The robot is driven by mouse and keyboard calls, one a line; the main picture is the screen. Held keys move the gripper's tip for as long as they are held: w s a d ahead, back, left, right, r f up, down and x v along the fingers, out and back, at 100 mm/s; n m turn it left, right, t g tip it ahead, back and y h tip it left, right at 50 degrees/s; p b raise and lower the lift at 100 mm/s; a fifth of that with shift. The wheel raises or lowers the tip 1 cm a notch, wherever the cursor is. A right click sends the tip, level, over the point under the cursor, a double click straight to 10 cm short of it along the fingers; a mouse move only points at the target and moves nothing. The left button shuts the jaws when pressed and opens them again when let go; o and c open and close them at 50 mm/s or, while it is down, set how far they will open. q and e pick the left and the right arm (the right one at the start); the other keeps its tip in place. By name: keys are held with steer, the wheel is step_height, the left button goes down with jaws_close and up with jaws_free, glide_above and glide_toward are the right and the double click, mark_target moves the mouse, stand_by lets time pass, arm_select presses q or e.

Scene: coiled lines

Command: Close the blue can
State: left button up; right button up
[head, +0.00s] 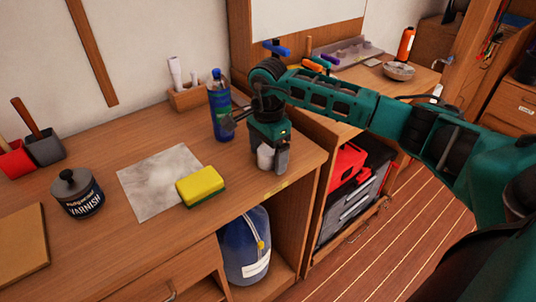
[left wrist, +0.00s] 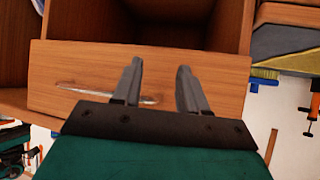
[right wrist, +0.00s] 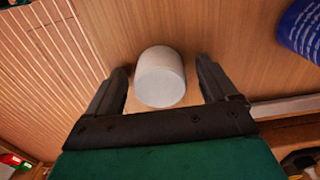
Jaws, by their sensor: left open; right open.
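A dark blue can labelled VARNISH (head: 82,200) stands upright at the left of the bench, with a grey knobbed top (head: 70,179) on it; I cannot tell how firmly it sits. A blue bottle (head: 220,108) stands farther back; a blue part also shows in the right wrist view (right wrist: 302,30). My right gripper (head: 265,168) is open and points down near the bench's right end. A small white cylinder (right wrist: 160,77) stands on the wood between its fingers, not gripped. My left gripper (left wrist: 155,80) is open and empty before a wooden drawer front (left wrist: 215,75).
A yellow sponge (head: 200,185) lies on a grey sheet (head: 145,188) mid-bench. A wooden block (head: 20,243) is at the left. A wooden holder (head: 187,98) stands at the back. The bench's front middle is clear.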

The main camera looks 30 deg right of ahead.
mark_target(268, 149)
steer(key=c, duration=1)
steer(key=shift+r, duration=0.15)
steer(key=shift+c, duration=0.2)
step_height(268, 149, up, 10)
steer(key=shift+f, duration=0.15)
